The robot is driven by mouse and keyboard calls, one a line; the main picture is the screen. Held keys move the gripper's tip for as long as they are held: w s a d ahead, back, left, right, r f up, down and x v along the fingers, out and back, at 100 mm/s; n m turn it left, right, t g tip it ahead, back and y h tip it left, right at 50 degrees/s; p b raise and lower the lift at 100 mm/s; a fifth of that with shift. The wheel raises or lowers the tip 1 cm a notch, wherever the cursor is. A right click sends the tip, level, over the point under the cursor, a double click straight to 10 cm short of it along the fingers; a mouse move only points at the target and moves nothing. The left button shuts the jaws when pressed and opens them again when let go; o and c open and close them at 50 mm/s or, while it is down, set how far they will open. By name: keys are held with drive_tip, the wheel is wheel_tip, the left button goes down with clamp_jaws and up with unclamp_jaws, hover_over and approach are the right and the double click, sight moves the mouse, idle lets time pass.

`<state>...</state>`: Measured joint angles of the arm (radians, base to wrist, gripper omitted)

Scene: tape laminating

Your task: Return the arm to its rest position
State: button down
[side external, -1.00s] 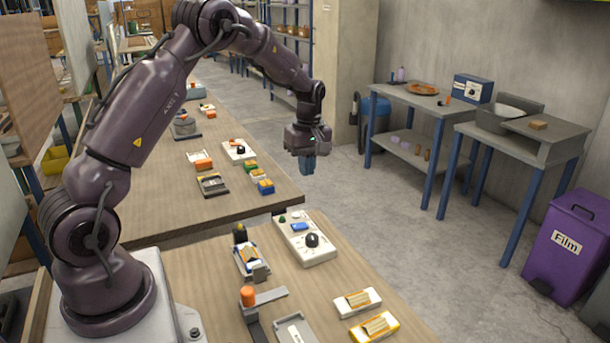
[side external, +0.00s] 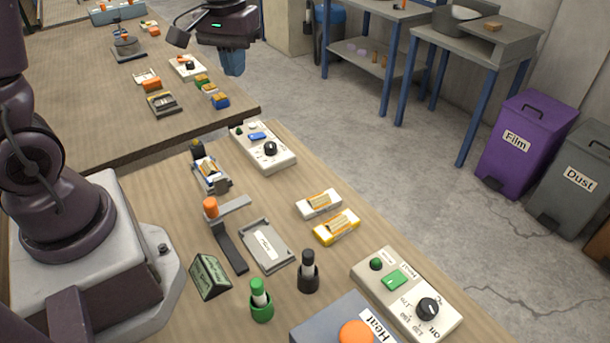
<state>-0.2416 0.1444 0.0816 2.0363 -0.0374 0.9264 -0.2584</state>
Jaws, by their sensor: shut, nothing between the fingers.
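My gripper (side external: 232,62) is at the top of the side external view, pointing down with blue fingers. It is shut and empty. It hangs in the air beyond the far end of the near bench (side external: 330,262), near the corner of the second bench (side external: 75,110). It touches nothing that I can see. The upper part of my arm is cut off by the top edge of the picture.
A white control box (side external: 263,147) with a black knob is the bench item nearest my gripper. Several small tools, holders and a heat unit (side external: 345,325) fill the near bench. Purple (side external: 520,145) and grey (side external: 578,180) bins stand right; floor between is clear.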

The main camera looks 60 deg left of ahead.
drive_tip(key=s+d+r+m+t, duration=0.4)
drive_tip(key=s+d+r+m, duration=0.2)
drive_tip(key=s+d, duration=0.3)
drive_tip(key=s+r, duration=0.1)
drive_tip(key=s, duration=0.2)
drive_tip(key=shift+s+d+r+m+t, duration=0.2)
drive_tip(key=shift+d+r+m+t, duration=0.1)
drive_tip(key=shift+d+r+m, duration=0.1)
drive_tip(key=c, duration=1.7)
unclamp_jaws()
drive_tip(key=shift+d+r, duration=0.1)
drive_tip(key=shift+r, duration=0.2)
drive_tip(key=o, duration=0.4)
drive_tip(key=shift+s+t, duration=0.1)
drive_tip(key=shift+t, duration=0.2)
drive_tip(key=o, duration=0.4)
drive_tip(key=shift+w+a+f+n+g+y, duration=0.15)
drive_tip(key=shift+w+a+f+n+g, duration=0.1)
drive_tip(key=shift+w+a+f+g, duration=0.2)
drive_tip(key=shift+w+a+f+n+g+y, duration=0.15)
drive_tip(key=shift+w+a+f+n+g, duration=0.15)
drive_tip(key=shift+a+f, duration=0.25)
drive_tip(key=m+g, duration=0.1)
drive_tip(key=g, duration=0.3)
hover_over(262, 134)
wheel_tip(262, 134, down, 17)
wheel_tip(262, 134, down, 13)
drive_tip(key=shift+f, duration=0.1)
